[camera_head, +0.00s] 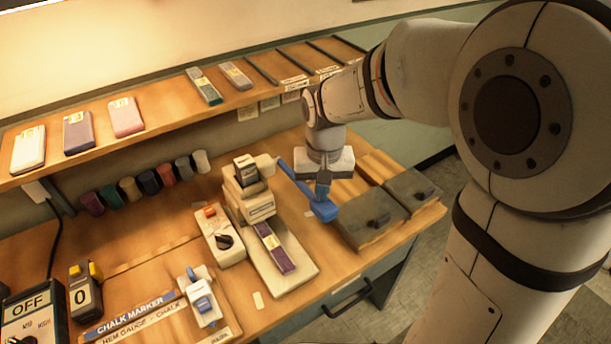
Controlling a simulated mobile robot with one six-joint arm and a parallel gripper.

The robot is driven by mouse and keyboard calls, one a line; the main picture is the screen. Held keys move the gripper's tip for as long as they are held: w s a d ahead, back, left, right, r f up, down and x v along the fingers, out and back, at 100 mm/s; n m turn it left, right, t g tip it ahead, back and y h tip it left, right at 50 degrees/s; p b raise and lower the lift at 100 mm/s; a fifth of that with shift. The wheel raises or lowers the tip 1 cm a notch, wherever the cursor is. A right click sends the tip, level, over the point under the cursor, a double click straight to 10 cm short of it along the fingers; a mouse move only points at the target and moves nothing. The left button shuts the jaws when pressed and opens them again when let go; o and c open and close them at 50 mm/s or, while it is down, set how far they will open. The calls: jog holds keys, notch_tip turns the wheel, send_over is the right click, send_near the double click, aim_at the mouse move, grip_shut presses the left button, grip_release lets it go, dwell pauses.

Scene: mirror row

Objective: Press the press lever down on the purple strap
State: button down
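The press (249,192) is a cream block on a long pale base plate (290,281). The purple strap (282,260), with a pale label, lies along this plate, its far end close to the press head. A blue bar (299,181), which looks like the press lever, slopes from beside the press head toward the front right and ends in a wide blue pad (323,211). My gripper (322,190) points down at the pad end, its fingers close together and seeming to touch it. The small gap and any contact cannot be made out.
Two grey boxes (371,221) with dark knobs stand right of the lever. A control box (219,238) with an orange button is left of the press. A shelf (165,112) with straps runs behind. A drawer handle (347,299) projects from the bench front.

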jog(key=shift+f+b, duration=1.25)
jog(key=shift+f, duration=0.65)
jog(key=shift+r, duration=0.1)
notch_tip(320, 180, up, 15)
jog(key=p, duration=1.1)
jog(key=shift+p, duration=0.3)
jog(key=s+d+r+t, duration=0.3)
jog(key=s+d+r, duration=0.1)
jog(key=s+d, duration=0.9)
jog(key=shift+r+m, duration=0.15)
jog(key=shift+m, duration=0.25)
